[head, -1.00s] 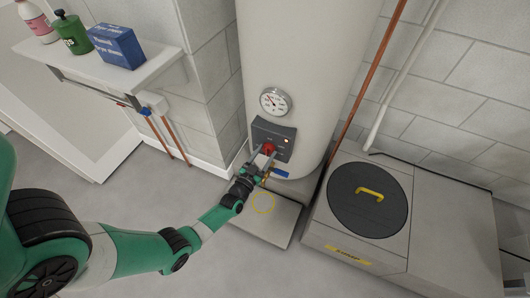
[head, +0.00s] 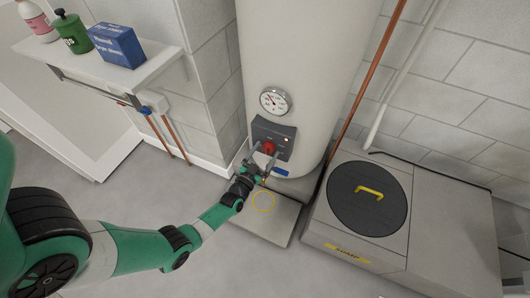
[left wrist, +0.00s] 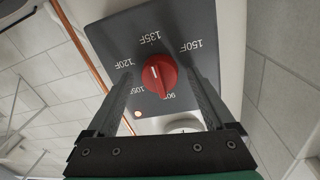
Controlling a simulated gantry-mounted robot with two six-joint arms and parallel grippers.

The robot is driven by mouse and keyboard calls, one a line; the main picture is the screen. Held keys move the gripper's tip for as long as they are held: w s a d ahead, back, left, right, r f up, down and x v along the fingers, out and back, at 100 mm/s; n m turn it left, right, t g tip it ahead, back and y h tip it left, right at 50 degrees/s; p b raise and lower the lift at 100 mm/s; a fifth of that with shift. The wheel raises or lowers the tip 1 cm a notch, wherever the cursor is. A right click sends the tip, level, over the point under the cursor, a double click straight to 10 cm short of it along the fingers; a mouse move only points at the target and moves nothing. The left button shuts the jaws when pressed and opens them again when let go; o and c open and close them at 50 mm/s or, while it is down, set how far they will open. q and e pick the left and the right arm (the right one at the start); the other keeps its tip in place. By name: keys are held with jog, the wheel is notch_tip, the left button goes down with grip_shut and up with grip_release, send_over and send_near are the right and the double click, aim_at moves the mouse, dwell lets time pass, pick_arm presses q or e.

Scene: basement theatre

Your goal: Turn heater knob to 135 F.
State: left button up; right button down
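The red heater knob (head: 269,147) sits on a dark grey control panel (head: 285,138) low on the white tank. In the left wrist view the knob (left wrist: 160,78) has a white mark on its upper part, facing roughly towards the 135F label (left wrist: 150,38). Labels for 120F, 150F, 105F and 90F ring it. My left gripper (head: 263,153) is open at the panel. In the left wrist view its fingers (left wrist: 160,85) stand on either side of the knob, with visible gaps. My right gripper is not in view.
A round gauge (head: 275,101) is above the panel and a blue part (head: 281,172) below it. A grey box with a black round lid (head: 367,199) stands right. A shelf (head: 120,72) with bottles and a blue box is upper left. A copper pipe (head: 365,85) runs beside the tank.

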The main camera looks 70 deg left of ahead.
pick_arm(q)
jog(key=shift+s+d+r+p, duration=0.1)
jog(key=shift+s+d+p, duration=0.2)
jog(key=shift+s, duration=0.05)
jog(key=p+v, duration=0.3)
jog(key=v, duration=0.7)
jog(key=shift+s+d, duration=0.25)
